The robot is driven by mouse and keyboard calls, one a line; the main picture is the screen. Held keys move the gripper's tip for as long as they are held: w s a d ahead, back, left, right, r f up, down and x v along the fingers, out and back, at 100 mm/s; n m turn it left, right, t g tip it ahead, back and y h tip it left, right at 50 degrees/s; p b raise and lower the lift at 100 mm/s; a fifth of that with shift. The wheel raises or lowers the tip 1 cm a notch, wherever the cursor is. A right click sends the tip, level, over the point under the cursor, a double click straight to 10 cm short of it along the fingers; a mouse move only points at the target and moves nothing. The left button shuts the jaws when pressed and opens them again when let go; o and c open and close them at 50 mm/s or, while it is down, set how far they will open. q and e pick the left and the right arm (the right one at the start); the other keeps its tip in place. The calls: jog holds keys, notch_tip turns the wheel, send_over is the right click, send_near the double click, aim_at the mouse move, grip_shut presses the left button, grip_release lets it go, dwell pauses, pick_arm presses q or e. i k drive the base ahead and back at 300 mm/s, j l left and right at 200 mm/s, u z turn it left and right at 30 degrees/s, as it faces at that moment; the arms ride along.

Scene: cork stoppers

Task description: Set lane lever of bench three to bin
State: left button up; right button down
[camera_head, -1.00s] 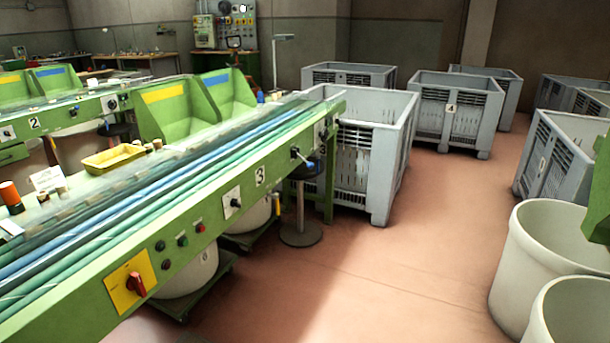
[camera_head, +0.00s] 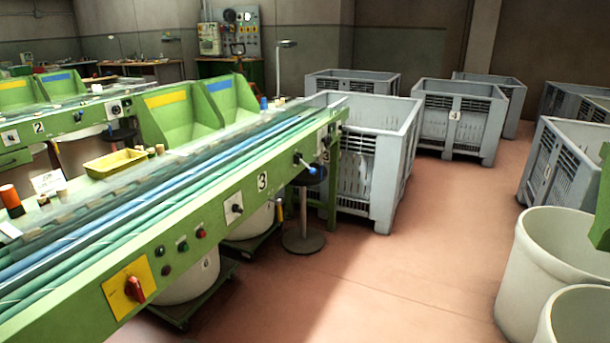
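Bench three (camera_head: 155,245) is a long green bench with blue and green conveyor lanes, running from the lower left towards the middle. Its number plate "3" (camera_head: 262,182) is on the front rail. A small black knob on a white plate (camera_head: 235,208) sits left of the number. A red rotary switch (camera_head: 134,289) on a yellow plate is at the near end. I cannot read any lever markings. Neither gripper is in view.
Grey crates (camera_head: 378,165) stand past the bench end, with another crate marked 4 (camera_head: 455,115) behind. White tubs (camera_head: 550,260) stand at the lower right. A round stool (camera_head: 303,240) is below the lever. The reddish floor (camera_head: 420,260) between bench and tubs is clear.

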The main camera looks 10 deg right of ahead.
aim_at(313, 170)
jog(key=i+l+u, duration=0.3)
jog(key=i+l, duration=0.25)
jog(key=i+l+u, duration=0.2)
jog(key=i+l, duration=0.15)
jog(key=i+l+u, duration=0.15)
jog(key=l, duration=0.25)
jog(key=i+l+u, duration=0.15)
jog(key=i+l, duration=0.15)
jog(key=i+l+u, duration=0.15)
jog(key=l, duration=0.35)
jog(key=i, duration=0.1)
